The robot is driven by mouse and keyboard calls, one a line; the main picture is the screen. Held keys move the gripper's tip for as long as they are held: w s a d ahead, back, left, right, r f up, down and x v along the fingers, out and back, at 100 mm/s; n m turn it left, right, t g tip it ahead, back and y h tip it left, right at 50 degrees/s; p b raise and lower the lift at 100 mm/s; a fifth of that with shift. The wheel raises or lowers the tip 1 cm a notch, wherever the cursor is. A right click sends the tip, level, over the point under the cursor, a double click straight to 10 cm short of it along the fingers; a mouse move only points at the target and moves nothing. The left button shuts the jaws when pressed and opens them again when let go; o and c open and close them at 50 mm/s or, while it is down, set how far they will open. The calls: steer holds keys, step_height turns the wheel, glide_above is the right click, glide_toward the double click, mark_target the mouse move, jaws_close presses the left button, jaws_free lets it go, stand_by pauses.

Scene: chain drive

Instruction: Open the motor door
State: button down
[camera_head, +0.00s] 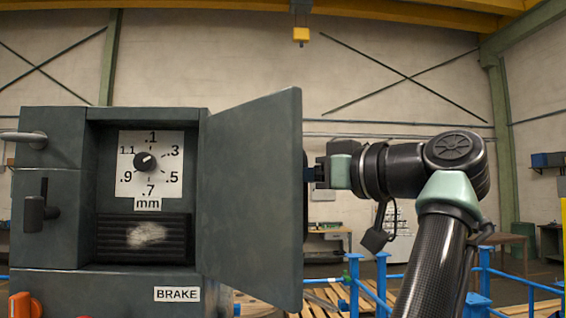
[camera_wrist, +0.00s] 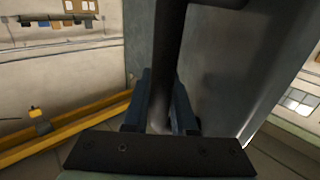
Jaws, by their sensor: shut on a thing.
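The motor door (camera_head: 250,200) is a dark grey panel on the right side of the grey cabinet (camera_head: 50,240). It stands swung outward, so the cabinet's recess shows. My gripper (camera_head: 311,174) is at the door's free right edge, partly hidden behind it. In the wrist view, the gripper's blue-grey fingers (camera_wrist: 161,105) are shut around a dark upright bar, the door handle (camera_wrist: 169,45). The door's grey face (camera_wrist: 225,75) is just to the right of the bar.
Inside the recess are a dial (camera_head: 145,161) marked in mm and a ribbed dark panel (camera_head: 143,238). A lever (camera_head: 35,210) is on the cabinet's left. Blue railings (camera_head: 382,280) and pallets stand behind the arm at lower right.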

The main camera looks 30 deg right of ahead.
steer(key=shift+w+d+f+y, duration=0.15)
steer(key=shift+w+f+y, duration=0.05)
steer(key=shift+y, duration=0.1)
steer(key=c, duration=1.1)
jaws_free()
steer(key=shift+o, duration=0.5)
steer(key=shift+w, duration=0.1)
steer(key=b+v, duration=0.6)
steer(key=v, duration=0.7)
